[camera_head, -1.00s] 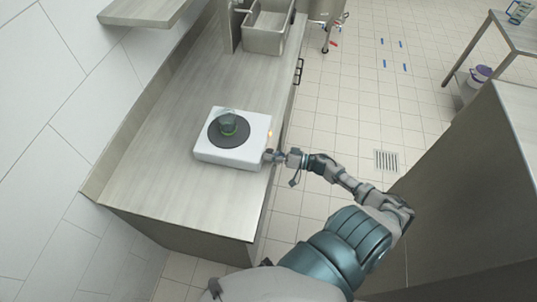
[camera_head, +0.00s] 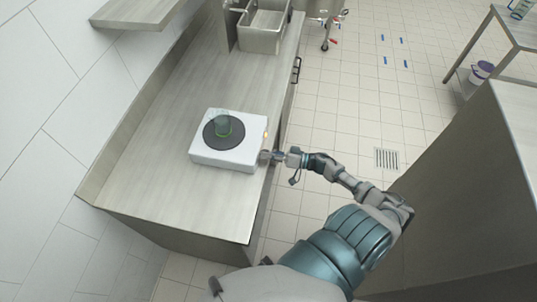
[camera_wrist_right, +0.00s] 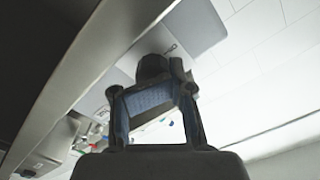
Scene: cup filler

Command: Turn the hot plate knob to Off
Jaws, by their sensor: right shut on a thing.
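The white hot plate (camera_head: 244,148) stands on the counter near its right edge, with a round dark disc on top. A small greenish clear vessel (camera_head: 223,124) sits on the disc. An orange light (camera_head: 265,134) shows at the hot plate's right side. My right gripper (camera_head: 265,157) is at the hot plate's right side, near its front corner. In the right wrist view its two fingers (camera_wrist_right: 154,95) are shut on a dark round knob (camera_wrist_right: 153,67). The knob's mark and setting cannot be read. My left gripper is out of view.
The counter (camera_head: 160,165) is clear around the hot plate. A sink (camera_head: 262,30) lies at the counter's far end. A tiled wall is on the left. Open floor with a drain (camera_head: 387,159) lies to the right, beside a large grey unit (camera_head: 470,185).

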